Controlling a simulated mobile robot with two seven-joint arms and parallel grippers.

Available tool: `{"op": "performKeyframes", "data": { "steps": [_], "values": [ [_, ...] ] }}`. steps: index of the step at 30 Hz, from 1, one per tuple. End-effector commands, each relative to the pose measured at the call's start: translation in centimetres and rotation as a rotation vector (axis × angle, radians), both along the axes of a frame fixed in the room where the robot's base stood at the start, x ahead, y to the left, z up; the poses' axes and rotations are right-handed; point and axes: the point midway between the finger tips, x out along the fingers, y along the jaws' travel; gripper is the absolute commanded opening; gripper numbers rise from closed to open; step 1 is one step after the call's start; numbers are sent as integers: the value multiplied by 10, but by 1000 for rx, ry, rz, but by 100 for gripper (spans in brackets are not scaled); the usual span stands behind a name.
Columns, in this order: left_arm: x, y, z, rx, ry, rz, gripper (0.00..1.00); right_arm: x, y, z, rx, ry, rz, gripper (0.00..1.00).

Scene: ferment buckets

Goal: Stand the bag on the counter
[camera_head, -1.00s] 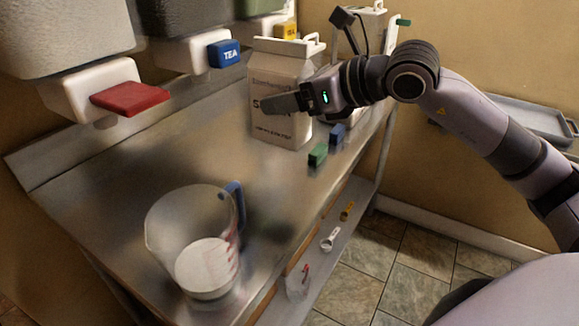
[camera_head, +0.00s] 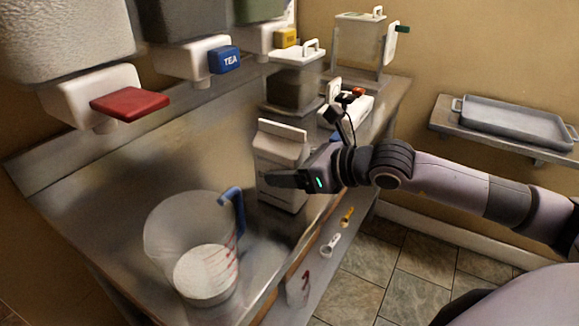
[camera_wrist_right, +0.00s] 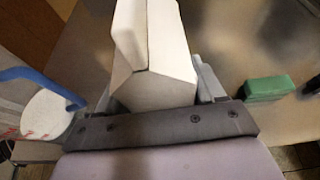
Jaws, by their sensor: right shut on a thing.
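The bag (camera_head: 280,146), a pale carton-shaped bag with a folded top, is upright over the steel counter (camera_head: 120,185), right of and behind the measuring jug. My right gripper (camera_head: 290,181) is shut on it, with a dark finger across its front face. Whether its base touches the counter I cannot tell. In the right wrist view, the bag (camera_wrist_right: 152,60) sits between the fingers of my right gripper (camera_wrist_right: 155,95). My left gripper is not in view.
The clear measuring jug (camera_head: 165,240) with a blue handle and white contents stands near the front. A clear container (camera_head: 293,92) with dark contents stands behind the bag. Dispensers with red (camera_head: 130,103) and blue (camera_head: 224,60) taps overhang the counter's left. A green block (camera_wrist_right: 268,88) lies beside the bag.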

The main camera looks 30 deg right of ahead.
Motion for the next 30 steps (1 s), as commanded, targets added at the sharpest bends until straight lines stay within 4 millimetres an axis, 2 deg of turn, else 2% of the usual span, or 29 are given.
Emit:
{"op": "performKeyframes", "data": {
  "steps": [7, 8, 9, 10, 17, 23, 30],
  "values": [
    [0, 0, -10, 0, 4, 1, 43, 1, 0, -4, 1, -5, -1, 17],
    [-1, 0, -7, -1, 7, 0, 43, 0, 0, -3, -1, -1, -1, 78],
    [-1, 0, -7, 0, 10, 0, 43, 0, 0, -3, 0, 0, -1, 91],
    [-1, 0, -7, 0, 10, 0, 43, 0, 0, -3, 0, 0, -1, 94],
    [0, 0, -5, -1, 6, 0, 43, 0, 0, -3, 0, 0, -1, 94],
    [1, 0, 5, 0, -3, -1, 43, 0, 0, 4, 0, 0, 0, 94],
    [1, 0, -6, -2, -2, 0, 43, -24, -15, 9, -6, 0, -1, 94]
  ]
}}
